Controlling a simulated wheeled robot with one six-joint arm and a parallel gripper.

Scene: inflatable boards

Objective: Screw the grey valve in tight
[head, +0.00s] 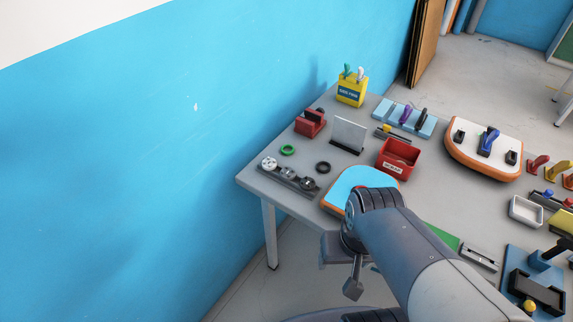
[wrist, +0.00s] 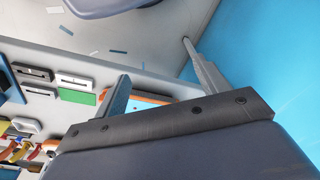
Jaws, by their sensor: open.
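A dark rack (head: 297,183) at the table's near left corner holds a row of small round valves. The one at the left end is white (head: 269,163); a grey valve (head: 289,172) sits beside it, and a darker grey one (head: 307,184) is at the right end. A light blue board with an orange rim (head: 345,189) lies at the table's front edge, partly hidden by my arm; its valve opening cannot be made out. My gripper (head: 350,280) hangs low in front of the table, apart from the valves. In the wrist view its two fingers (wrist: 155,60) are spread and empty.
A green ring (head: 288,150) and a black ring (head: 323,167) lie behind the rack. A red bin (head: 398,159), an upright grey plate (head: 349,135) and a red block (head: 310,123) stand farther back. The blue wall (head: 150,170) runs close along the left.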

